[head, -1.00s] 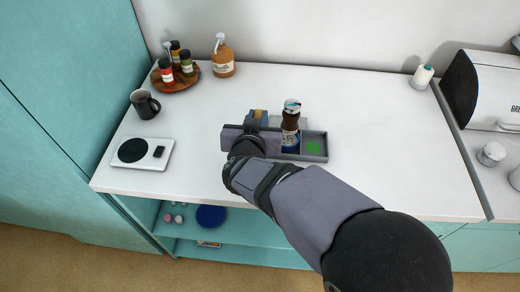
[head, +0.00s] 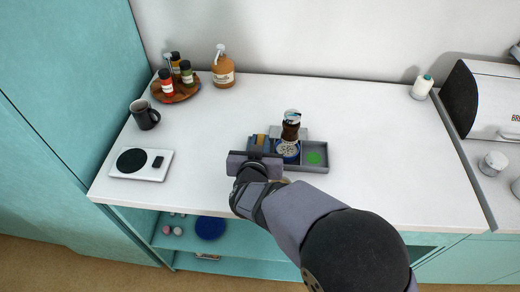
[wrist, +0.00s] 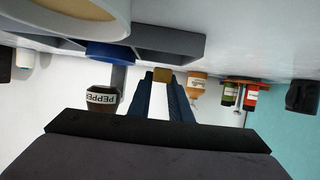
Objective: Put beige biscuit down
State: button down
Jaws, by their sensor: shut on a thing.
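My gripper (head: 260,140) is over the left part of a grey divided tray (head: 326,165). In the wrist view, which looks upside down, its two fingers (wrist: 162,85) are shut on the small beige biscuit (wrist: 162,75) at their tips. The biscuit also shows in the head view (head: 262,138) as a small tan patch. It is close to the tray; I cannot tell whether it touches it. A dark pepper mill (head: 291,128) stands at the tray's middle, just right of the gripper, by a round blue piece (head: 287,160). A green patch (head: 313,157) lies in the right compartment.
A large cream round thing (wrist: 65,15) is near the wrist camera, mostly hidden by my arm in the head view. A scale (head: 141,164), mug (head: 145,114), spice turntable (head: 176,93) and pump bottle (head: 223,67) stand left and back. The counter right of the tray is clear.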

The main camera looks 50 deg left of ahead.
jog(key=shift+f, duration=1.7)
jog(key=shift+f, duration=0.1)
jog(key=c, duration=1.9)
grip_release()
jog(key=b+v, duration=0.1)
jog(key=v, duration=1.1)
